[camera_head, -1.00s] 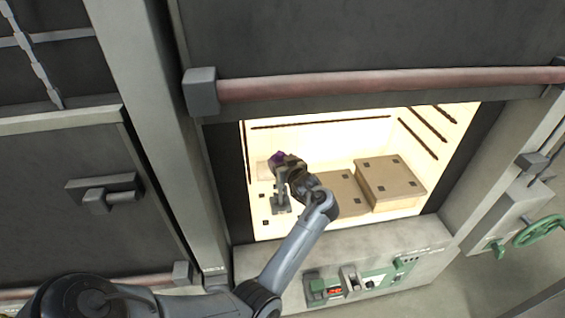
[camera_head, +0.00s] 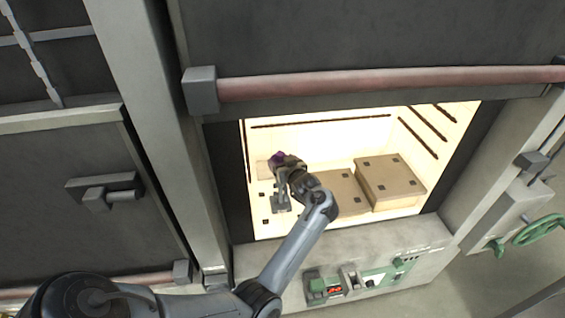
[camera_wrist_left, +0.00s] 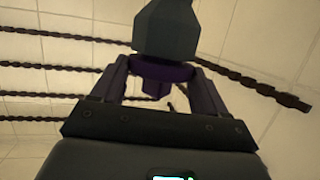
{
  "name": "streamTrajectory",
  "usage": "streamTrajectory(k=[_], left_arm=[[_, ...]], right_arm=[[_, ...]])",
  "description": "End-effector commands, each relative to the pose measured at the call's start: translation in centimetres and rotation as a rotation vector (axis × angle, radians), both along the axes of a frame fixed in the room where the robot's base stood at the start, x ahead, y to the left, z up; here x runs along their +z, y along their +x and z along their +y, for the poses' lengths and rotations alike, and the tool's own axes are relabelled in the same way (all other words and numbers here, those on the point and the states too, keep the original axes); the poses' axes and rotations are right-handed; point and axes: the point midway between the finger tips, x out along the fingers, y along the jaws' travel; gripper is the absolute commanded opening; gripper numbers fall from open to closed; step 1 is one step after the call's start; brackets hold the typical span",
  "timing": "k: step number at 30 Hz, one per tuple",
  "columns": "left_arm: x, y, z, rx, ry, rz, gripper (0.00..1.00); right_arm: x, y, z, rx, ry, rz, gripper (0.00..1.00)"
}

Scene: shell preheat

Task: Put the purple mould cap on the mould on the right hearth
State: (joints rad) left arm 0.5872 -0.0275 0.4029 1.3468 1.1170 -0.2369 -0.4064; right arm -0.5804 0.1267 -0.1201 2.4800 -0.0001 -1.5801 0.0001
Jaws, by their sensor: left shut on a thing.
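The purple mould cap (camera_head: 277,157) shows as a small purple patch at the end of my left arm inside the lit furnace. My left gripper (camera_head: 284,162) is shut on it at the chamber's left side. In the left wrist view the purple cap (camera_wrist_left: 158,72) sits between the two fingers, with a grey faceted body (camera_wrist_left: 166,28) directly beyond it. I cannot tell whether that body is part of the cap. A grey stand-like piece (camera_head: 281,207) is on the chamber floor below the gripper, partly hidden. My right gripper is not in view.
Two brown blocks with dark square marks stand right of the arm: a nearer one (camera_head: 343,190) and a larger right one (camera_head: 392,178). Dark twisted rods (camera_head: 320,122) line the chamber walls. The raised door (camera_head: 380,82) hangs above the opening; the sill (camera_head: 390,255) lies below.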

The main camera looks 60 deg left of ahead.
Motion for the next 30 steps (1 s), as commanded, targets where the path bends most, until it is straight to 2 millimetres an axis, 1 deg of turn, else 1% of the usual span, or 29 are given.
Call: streamTrajectory(k=[8, 9, 11, 22, 30], left_arm=[[-0.6, 0.0, 0.0, 0.0, 0.0, 0.0, 0.44], [-0.6, 0.0, 0.0, 0.0, 0.0, 0.0, 0.75], [-0.6, 0.0, 0.0, 0.0, 0.0, 0.0, 0.84], [-0.4, 0.0, -0.2, -0.001, -0.001, 0.001, 0.84], [0.3, -0.3, -2.0, -0.003, -0.001, 0.001, 0.84]], right_arm=[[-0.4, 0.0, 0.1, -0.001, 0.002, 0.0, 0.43], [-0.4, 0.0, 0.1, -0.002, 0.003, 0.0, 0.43], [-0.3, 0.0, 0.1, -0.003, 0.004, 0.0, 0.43], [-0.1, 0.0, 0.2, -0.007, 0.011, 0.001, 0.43], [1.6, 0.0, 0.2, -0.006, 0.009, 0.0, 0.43]])
